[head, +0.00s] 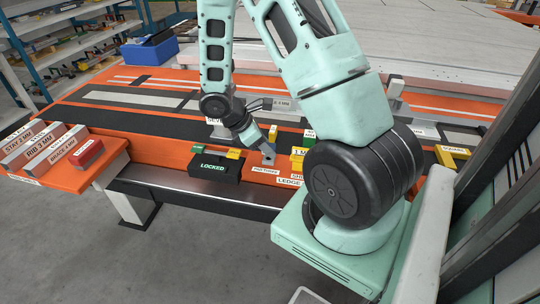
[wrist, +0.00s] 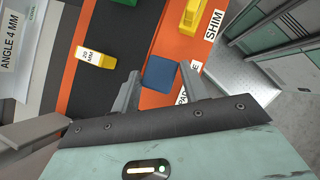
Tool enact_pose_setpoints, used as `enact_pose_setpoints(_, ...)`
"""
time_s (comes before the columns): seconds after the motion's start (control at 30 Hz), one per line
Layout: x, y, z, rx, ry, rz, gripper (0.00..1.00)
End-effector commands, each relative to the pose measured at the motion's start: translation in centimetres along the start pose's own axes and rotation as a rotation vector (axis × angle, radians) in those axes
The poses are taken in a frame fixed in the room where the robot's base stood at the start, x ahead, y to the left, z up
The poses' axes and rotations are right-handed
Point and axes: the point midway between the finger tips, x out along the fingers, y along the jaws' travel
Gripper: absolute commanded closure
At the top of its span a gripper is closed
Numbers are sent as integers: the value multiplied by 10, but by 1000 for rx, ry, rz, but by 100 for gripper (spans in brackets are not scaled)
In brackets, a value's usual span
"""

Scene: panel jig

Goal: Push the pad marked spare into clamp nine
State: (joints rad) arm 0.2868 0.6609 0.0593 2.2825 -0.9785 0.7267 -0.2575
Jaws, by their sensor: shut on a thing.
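My gripper (head: 267,150) is low over the orange front strip of the bench in the head view. In the wrist view, my gripper (wrist: 160,76) has its two grey fingers on either side of a blue block (wrist: 160,73) and is shut on it. No mark is readable on the block. A label starting "PAD" (wrist: 183,97) lies beside the right finger, partly hidden. A dark clamp marked "LOCKED" (head: 213,167) stands left of my gripper in the head view. I cannot read "spare" or "nine" anywhere.
A yellow block (wrist: 95,57) with an "MM" label and another yellow piece (wrist: 194,18) near the "SHIM" label flank the blue block. An orange side shelf (head: 107,160) holds labelled bars and a red block (head: 89,153). A blue bin (head: 150,50) stands behind.

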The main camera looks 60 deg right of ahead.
Motion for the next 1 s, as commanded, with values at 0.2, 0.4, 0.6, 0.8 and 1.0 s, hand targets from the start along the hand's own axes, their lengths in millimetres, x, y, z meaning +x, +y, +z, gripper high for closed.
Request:
enact_pose_setpoints(0.2, 4, 0, -3, 0, 0, 0, 87)
enact_pose_setpoints(0.4, 7, 0, -5, 0, 0, 0, 87)
enact_pose_setpoints(0.6, 10, 0, -7, 0, 0, 0, 87)
enact_pose_setpoints(0.8, 14, 0, -9, 0, 0, 0, 87)
enact_pose_setpoints(1.0, 17, 0, -11, 0, -1, 0, 87)
